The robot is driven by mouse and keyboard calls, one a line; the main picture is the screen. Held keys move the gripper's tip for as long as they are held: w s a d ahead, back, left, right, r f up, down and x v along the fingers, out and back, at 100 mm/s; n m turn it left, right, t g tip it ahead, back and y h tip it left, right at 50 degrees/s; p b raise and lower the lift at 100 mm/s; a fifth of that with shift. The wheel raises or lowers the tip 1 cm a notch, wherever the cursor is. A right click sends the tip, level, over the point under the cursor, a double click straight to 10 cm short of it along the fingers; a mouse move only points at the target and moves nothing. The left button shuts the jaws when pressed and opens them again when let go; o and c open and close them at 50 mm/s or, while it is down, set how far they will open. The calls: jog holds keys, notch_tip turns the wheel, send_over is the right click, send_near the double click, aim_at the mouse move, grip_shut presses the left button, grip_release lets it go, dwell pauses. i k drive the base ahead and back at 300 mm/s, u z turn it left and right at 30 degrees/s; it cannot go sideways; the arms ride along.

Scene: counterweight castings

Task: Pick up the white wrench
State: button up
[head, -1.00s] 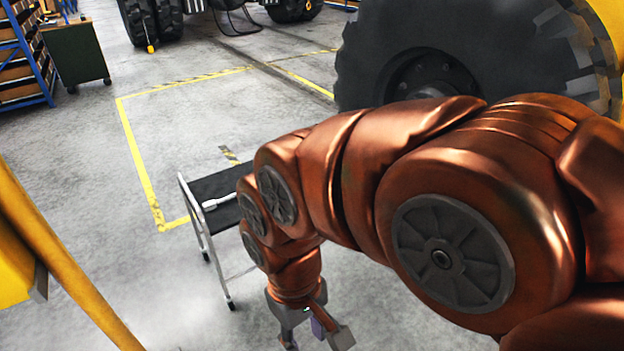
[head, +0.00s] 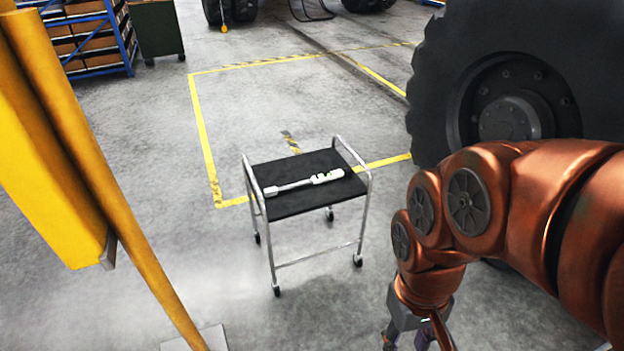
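The white wrench (head: 305,183) lies on the black top of a small wheeled cart (head: 285,207). It is long and thin, with a thicker end to the right that has small green marks. All of it shows. My gripper (head: 412,340) hangs at the bottom, right of and nearer than the cart, apart from the wrench. It points down and its fingertips are cut off by the frame edge, so I cannot tell whether it is open or shut.
The cart has raised metal rails (head: 350,150) at its left and right ends. A large black tyre (head: 510,105) stands behind my arm on the right. A yellow post (head: 100,180) stands at the left. Open floor with yellow lines (head: 205,135) lies behind the cart.

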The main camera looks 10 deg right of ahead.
aim_at(318, 178)
jog(key=z, duration=0.1)
jog(key=i, duration=0.95)
jog(key=u, duration=0.6)
jog(key=i, duration=0.85)
jog(key=u, duration=0.6)
